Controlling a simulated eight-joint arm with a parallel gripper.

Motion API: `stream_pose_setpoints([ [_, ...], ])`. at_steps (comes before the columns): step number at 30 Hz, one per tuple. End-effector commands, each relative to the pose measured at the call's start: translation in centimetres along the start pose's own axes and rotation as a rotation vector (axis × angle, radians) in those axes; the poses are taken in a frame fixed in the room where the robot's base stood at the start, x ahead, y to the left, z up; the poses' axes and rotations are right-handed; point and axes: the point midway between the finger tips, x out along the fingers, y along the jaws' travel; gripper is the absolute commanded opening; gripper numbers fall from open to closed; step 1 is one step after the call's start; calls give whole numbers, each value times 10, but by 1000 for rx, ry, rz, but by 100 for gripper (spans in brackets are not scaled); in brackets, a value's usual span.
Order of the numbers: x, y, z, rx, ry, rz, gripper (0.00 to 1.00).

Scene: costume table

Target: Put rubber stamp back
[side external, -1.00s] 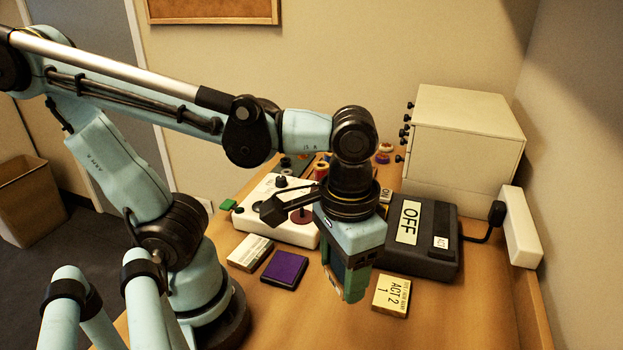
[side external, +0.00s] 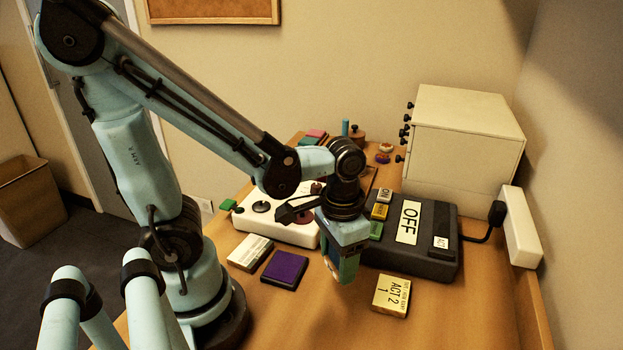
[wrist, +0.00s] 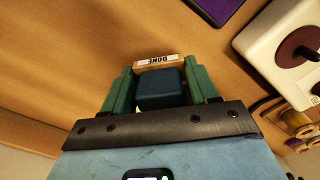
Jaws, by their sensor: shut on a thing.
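My gripper (side external: 343,268) hangs above the table between the purple ink pad (side external: 285,270) and the cream "ACT 2" block (side external: 391,296). In the wrist view its green fingers (wrist: 160,88) are shut on a rubber stamp (wrist: 160,98). The stamp has a dark blue body and a wooden strip marked "DONE" at its far end. In the side view the stamp is mostly hidden by the gripper. The purple pad also shows at the top of the wrist view (wrist: 214,8).
A white console (side external: 265,228) with knobs stands behind the pad. A black box (side external: 440,250) marked "OFF" carries small blocks on its left edge. A pale box (side external: 250,252) lies left of the pad. A cream cabinet (side external: 465,140) stands behind.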

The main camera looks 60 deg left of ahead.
Motion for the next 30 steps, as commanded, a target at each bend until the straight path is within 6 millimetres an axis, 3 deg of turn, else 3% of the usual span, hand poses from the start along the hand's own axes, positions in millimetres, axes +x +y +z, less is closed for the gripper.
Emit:
stream_pose_setpoints([
  [8,10,-6,-4,1,0,0,39],
  [18,40,-5,-4,1,0,0,39],
  [30,44,-5,-3,1,0,0,39],
])
